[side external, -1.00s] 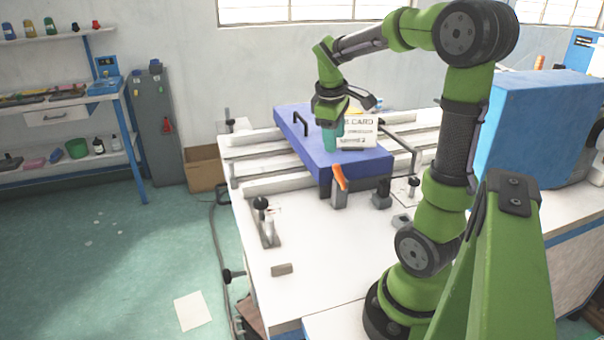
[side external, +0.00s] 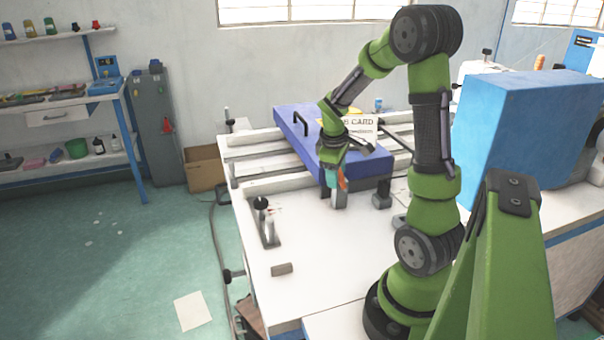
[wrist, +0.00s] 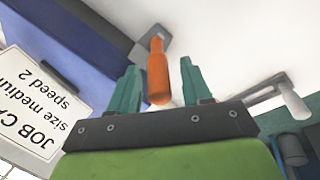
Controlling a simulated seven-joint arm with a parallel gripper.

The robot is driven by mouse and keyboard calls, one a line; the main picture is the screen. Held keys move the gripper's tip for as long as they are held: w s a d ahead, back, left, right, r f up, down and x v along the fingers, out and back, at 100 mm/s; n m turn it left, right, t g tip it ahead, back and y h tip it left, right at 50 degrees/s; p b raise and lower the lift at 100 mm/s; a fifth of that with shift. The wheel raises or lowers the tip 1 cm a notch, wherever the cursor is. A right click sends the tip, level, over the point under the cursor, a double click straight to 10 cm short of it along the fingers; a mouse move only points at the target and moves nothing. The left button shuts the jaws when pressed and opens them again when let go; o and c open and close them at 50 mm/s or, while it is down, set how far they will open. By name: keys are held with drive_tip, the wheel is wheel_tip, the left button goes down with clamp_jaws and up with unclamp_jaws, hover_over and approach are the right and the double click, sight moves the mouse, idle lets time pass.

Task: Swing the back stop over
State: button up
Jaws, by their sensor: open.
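The back stop, as I take it, is the orange handle (side external: 343,183) on a grey block (side external: 339,200) at the near edge of the blue bed. In the wrist view the orange handle (wrist: 158,70) stands between my two teal fingers, with a visible gap on each side. My gripper (side external: 335,178) is open and low over the handle in the side view; its fingers (wrist: 160,75) are spread around it in the wrist view. The grey block's lower part is partly in view; my fingers cover some of the handle in the side view.
The blue bed (side external: 298,128) carries a black handle (side external: 300,122) and a job card (side external: 362,124). A clamp (side external: 268,225) stands at the left on the white table (side external: 310,265). A small grey-brown block (side external: 282,269) lies nearer. A large blue machine (side external: 510,125) stands right.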

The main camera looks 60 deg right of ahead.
clamp_jaws()
drive_tip(key=shift+a, duration=0.1)
drive_tip(key=shift+w+a+f+n+g+h, duration=0.15)
drive_tip(key=shift+w+a+f+g+h, duration=0.3)
drive_tip(key=shift+g+h, duration=0.45)
drive_tip(key=shift+w+a+f+n+g+h, duration=0.3)
drive_tip(key=shift+f+g+h, duration=0.25)
drive_tip(key=shift+g+h, duration=0.4)
drive_tip(key=shift+w+a+f+n+g+h, duration=0.1)
drive_tip(key=shift+w+a+f+g+h, duration=0.3)
drive_tip(key=shift+g+h, duration=0.5)
drive_tip(key=shift+d+f+h, duration=0.1)
drive_tip(key=shift+f+h, duration=0.05)
drive_tip(key=shift+h, duration=0.1)
unclamp_jaws()
